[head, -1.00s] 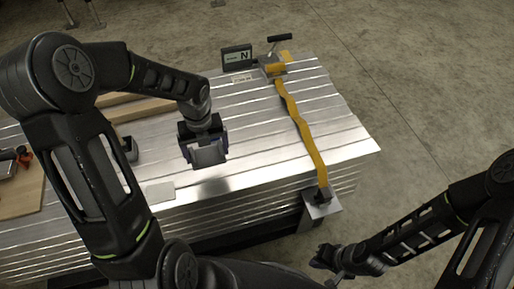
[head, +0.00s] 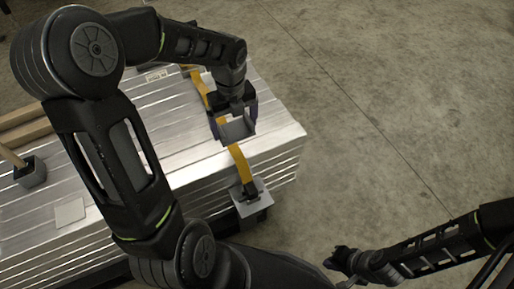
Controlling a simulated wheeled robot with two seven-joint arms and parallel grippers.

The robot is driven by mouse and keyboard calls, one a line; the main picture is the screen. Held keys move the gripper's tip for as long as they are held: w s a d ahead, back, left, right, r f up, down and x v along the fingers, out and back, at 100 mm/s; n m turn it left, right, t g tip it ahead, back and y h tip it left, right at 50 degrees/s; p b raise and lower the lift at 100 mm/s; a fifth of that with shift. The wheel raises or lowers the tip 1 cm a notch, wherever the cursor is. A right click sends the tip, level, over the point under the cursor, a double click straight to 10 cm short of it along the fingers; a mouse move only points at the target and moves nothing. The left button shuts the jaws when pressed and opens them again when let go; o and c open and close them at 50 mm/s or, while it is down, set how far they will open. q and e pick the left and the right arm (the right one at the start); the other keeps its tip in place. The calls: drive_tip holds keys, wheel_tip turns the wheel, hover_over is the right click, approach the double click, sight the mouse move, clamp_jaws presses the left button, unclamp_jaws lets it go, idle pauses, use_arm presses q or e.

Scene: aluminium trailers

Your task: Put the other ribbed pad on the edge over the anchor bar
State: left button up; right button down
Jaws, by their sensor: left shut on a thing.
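My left gripper (head: 235,125) is shut on a grey pad (head: 238,131) and holds it near the front edge of the aluminium stack, in line with the yellow strap. Ribs on the pad are too small to make out. I cannot tell whether it touches the strap or the stack. The yellow strap (head: 239,160) passes behind the gripper and drops over the edge to the anchor bar (head: 250,195), a light plate with a dark hook fitting below the edge. My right gripper (head: 342,262) is low at the right, away from the stack; its fingers are too small to read.
A flat light-grey square (head: 69,212) lies near the front edge of the stack (head: 280,142) at the left. A mallet with a dark head (head: 30,172) and wooden timbers (head: 25,128) lie further left. Concrete floor at the right is clear.

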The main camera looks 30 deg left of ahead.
use_arm(q)
drive_tip(key=shift+s+a, duration=0.2)
drive_tip(key=b, duration=0.2)
hover_over(236, 152)
drive_tip(key=shift+f, duration=3.1)
drive_tip(key=shift+f+b, duration=0.65)
drive_tip(key=shift+f, duration=1.25)
drive_tip(key=shift+f, duration=0.15)
drive_tip(key=o, duration=1.1)
drive_tip(key=shift+o, duration=0.2)
